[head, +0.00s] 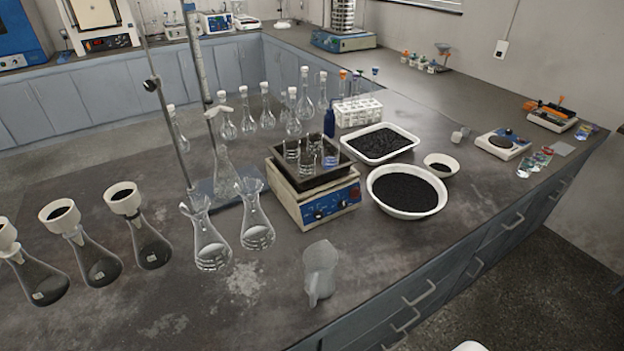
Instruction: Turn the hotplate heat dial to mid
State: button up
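A beige box-shaped unit with a blue front panel (330,206) stands near the middle of the bench and looks like the hotplate. Its dark square top tray (285,173) holds several glass beakers. Small dark dials with pale markings show on the blue panel, one at the left (318,215) and one further right (343,203). They are too small to read their settings or tell which one is for heat. My gripper is not in view.
A clear jug (320,270) stands in front of the unit. Two flasks (256,229) stand to its left, and a white bowl of black grains (440,203) to its right. A small white device (503,145) with a dark disc sits further right. Bare bench lies around the jug.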

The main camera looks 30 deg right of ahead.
aim_at(318, 214)
jog(key=i+l+z, duration=0.35)
jog(key=z, duration=0.15)
jog(key=i+l+z, duration=0.3)
jog(key=i+z, duration=0.2)
jog(key=k, duration=0.05)
